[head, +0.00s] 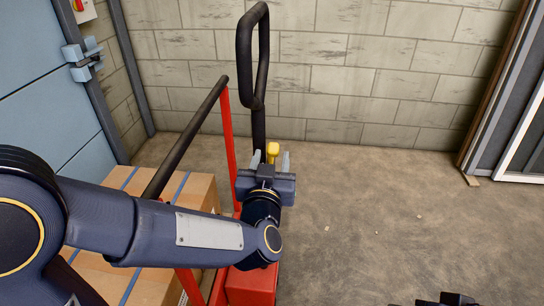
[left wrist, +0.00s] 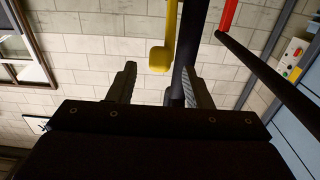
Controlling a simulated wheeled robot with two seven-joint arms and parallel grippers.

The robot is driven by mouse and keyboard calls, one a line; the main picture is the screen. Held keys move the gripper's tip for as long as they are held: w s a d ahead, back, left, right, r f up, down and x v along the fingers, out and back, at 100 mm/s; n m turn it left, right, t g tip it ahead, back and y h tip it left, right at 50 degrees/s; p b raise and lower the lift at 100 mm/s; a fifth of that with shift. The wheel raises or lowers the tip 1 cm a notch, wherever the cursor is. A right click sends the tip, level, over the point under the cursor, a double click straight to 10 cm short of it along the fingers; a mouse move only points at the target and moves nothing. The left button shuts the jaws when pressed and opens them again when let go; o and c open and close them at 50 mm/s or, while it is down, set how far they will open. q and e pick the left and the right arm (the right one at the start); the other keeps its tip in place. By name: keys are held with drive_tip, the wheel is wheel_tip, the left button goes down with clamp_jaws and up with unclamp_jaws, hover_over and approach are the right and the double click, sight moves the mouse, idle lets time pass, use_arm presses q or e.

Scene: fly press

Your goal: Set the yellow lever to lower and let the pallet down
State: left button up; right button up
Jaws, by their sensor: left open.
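The yellow lever (head: 272,150) stands at the black handle shaft (head: 259,130) of a red pallet truck. My left gripper (head: 270,160) is open, just in front of the lever. In the left wrist view the yellow lever's knob (left wrist: 160,58) appears just beyond the gap between the open fingers (left wrist: 157,85), nearer the middle than either finger. I cannot tell whether it touches them. The pallet is hidden; strapped cardboard boxes (head: 200,190) stand behind my left arm. A dark part that looks like my right gripper (head: 447,299) shows at the bottom edge.
The black looped handle (head: 243,60) rises above the lever. A red frame with a black rail (head: 190,135) stands left of it. A block wall (head: 350,70) is behind and a blue door (head: 40,80) at left. The floor (head: 400,220) on the right is clear.

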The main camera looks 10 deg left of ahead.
use_arm(q)
drive_tip(key=shift+w, duration=1.1)
drive_tip(key=shift+c, duration=0.3)
clamp_jaws()
